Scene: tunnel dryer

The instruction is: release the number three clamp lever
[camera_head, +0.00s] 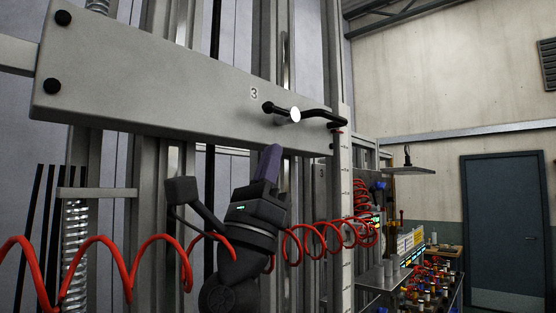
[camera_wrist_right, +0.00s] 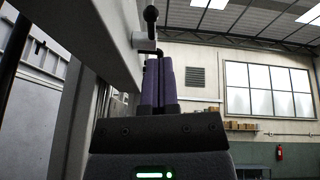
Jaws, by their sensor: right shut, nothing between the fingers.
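The number three clamp lever (camera_head: 320,113) is a black bent rod on the grey beam (camera_head: 150,85), right of the printed "3". It has a black knob on its left, a bright white round end in the middle, and an arm reaching right past the beam's end. My right gripper (camera_head: 274,150) is below the lever, fingers pointing up near the beam's lower edge. Its purple fingers are together with nothing between them. In the right wrist view the fingers (camera_wrist_right: 159,62) stand just below the dark lever (camera_wrist_right: 151,17); I cannot tell whether they touch. My left gripper is not in view.
A red coiled hose (camera_head: 160,247) runs across the lower part, passing by my right arm. Grey upright posts stand behind the beam. A spring (camera_head: 74,240) is at the lower left. A cart with several coloured items (camera_head: 428,285) and a blue door (camera_head: 505,230) are right.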

